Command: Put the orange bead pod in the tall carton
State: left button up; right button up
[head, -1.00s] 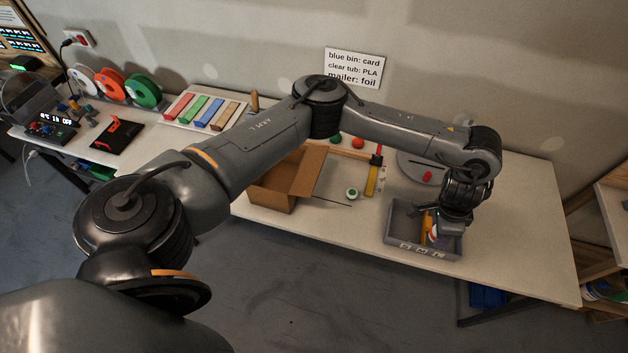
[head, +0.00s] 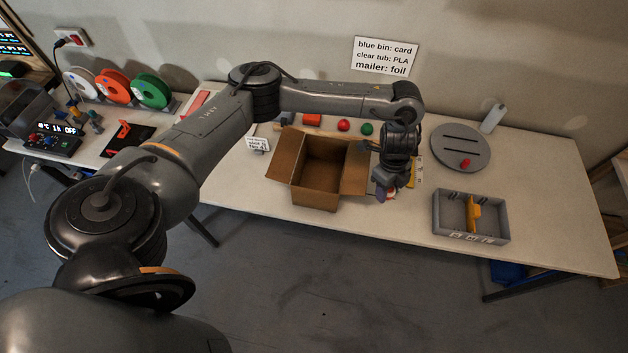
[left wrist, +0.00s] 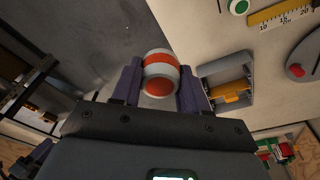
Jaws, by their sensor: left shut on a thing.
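The tall carton (head: 312,192) is a brown cardboard box with its top open and flaps spread, in the middle of the table in the head view. My left gripper (head: 384,190) is just right of the carton, beside its right flap. In the left wrist view my left gripper (left wrist: 160,85) is shut on the orange bead pod (left wrist: 161,64), a rounded orange-red and white banded piece between the two fingers. In the head view the pod is mostly hidden by the gripper.
A grey tray (head: 440,217) with an orange divider sits to the right of the carton. Behind it is a grey round plate (head: 455,145) carrying a small red piece. The table's front right is clear.

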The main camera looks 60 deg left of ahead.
pick_arm(q)
jog(key=s+a+f+m, duration=0.1)
jog(key=s+a, duration=0.1)
jog(key=s+a+f+m, duration=0.1)
jog(key=a, duration=0.2)
jog(key=s+a+f+m, duration=0.2)
jog(key=shift+s+a+g, duration=0.2)
jog(key=shift+s+g, duration=0.15)
jog(key=shift+g, duration=0.05)
jog(key=s+a+f+m, duration=0.2)
jog(key=s+a, duration=0.4)
jog(key=a, duration=0.3)
jog(key=shift+s+a+f+p, duration=0.1)
jog(key=shift+s+a+f, duration=0.05)
jog(key=shift+f, duration=1.5)
jog(key=shift+s+a+f+p, duration=0.1)
jog(key=shift+a+f+p, duration=0.05)
jog(key=shift+f, duration=1.5)
jog(key=shift+s+a+f+p, duration=0.1)
jog(key=shift+s+a+f, duration=0.05)
jog(key=shift+f, duration=1.5)
jog(key=shift+f, duration=0.1)
jog(key=shift+f+b, duration=0.5)
